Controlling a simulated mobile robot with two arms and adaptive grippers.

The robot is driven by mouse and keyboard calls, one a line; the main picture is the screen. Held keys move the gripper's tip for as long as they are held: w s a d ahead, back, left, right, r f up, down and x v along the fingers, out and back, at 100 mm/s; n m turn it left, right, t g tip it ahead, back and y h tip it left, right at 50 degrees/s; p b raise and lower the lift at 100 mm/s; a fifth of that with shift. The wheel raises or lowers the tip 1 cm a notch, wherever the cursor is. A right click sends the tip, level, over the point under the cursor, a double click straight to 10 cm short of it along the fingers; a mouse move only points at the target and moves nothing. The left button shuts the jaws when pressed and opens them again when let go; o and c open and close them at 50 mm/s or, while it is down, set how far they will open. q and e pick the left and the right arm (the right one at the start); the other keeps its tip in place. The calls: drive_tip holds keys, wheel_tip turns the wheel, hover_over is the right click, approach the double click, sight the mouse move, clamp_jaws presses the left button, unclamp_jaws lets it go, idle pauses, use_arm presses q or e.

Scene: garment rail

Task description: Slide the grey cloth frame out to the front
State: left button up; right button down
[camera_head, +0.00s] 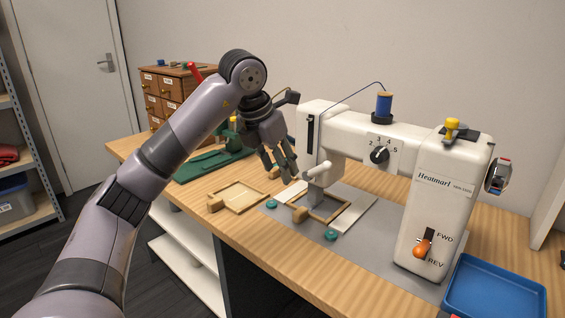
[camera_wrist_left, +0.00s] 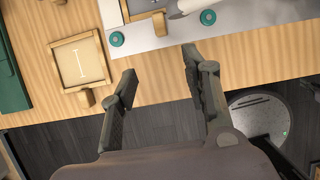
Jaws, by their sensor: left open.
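The grey cloth frame (camera_head: 324,207), wood-edged with a wooden grip block (camera_head: 299,215) at its front, lies on the machine's grey plate under the needle arm of the white sewing machine (camera_head: 437,200). The arm hides part of it. In the left wrist view its front part and grip block (camera_wrist_left: 159,24) show at the top edge. My left gripper (camera_head: 284,172) is open and empty, above the bench and apart from the frame. In the left wrist view the open fingers (camera_wrist_left: 160,63) point towards the bench's front edge, below the grip block. My right gripper is not in view.
Two teal knobs (camera_head: 271,204) (camera_head: 330,235) flank the frame's front. A second wooden frame with cream cloth (camera_head: 238,197) lies to the left on the bench. A green tool (camera_head: 213,164) stands behind it. A blue tray (camera_head: 493,288) is at the front right.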

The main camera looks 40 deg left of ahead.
use_arm(q)
drive_tip(key=b, duration=0.3)
approach(296, 213)
drive_tip(key=x, duration=0.7)
drive_tip(key=shift+f, duration=0.4)
drive_tip(key=shift+x, duration=0.75)
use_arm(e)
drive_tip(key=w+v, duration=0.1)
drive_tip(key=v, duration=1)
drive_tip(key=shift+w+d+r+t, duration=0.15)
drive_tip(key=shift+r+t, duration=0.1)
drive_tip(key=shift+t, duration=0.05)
use_arm(q)
drive_tip(key=shift+d, duration=0.1)
drive_tip(key=shift+c, duration=0.5)
clamp_jaws()
